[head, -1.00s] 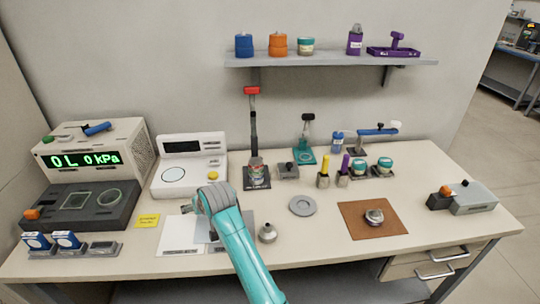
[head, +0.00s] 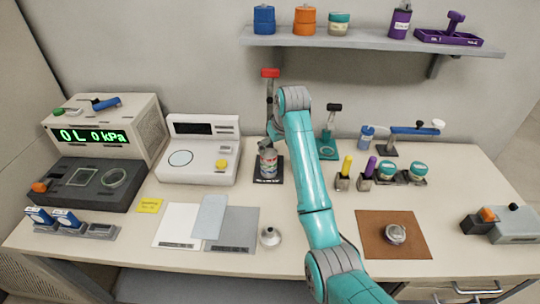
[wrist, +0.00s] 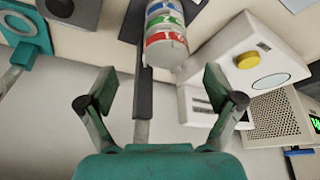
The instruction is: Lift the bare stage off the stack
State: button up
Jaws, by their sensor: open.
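The stack (head: 268,163) stands on a black base at the back middle of the bench, in front of an upright post with a red top (head: 269,73). In the wrist view the stack (wrist: 166,38) shows as a pale cylinder with green, blue and red numbered bands. My gripper (head: 272,131) is just above the stack in the head view. In the wrist view my gripper (wrist: 160,85) has its fingers spread wide with nothing between them but the dark post behind. The stack lies beyond the fingertips. I cannot tell which section is the bare stage.
A white balance (head: 200,150) with a yellow button stands left of the stack. A teal stand (head: 327,150) is to the right, behind my arm. Flat sheets (head: 232,230) and a small metal piece (head: 270,237) lie in front. A shelf (head: 370,43) overhangs the back.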

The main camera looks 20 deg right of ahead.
aim_at(269, 153)
jog(key=shift+w+a+x, duration=0.15)
jog(key=shift+a+x, duration=0.05)
jog(key=shift+x, duration=1.15)
jog(key=shift+w+a+x, duration=0.15)
jog(key=shift+a+x, duration=0.05)
jog(key=shift+x, duration=1.15)
jog(key=shift+r, duration=0.15)
jog(key=c, duration=1.3)
jog(key=shift+c, duration=0.2)
jog(key=shift+r, duration=0.15)
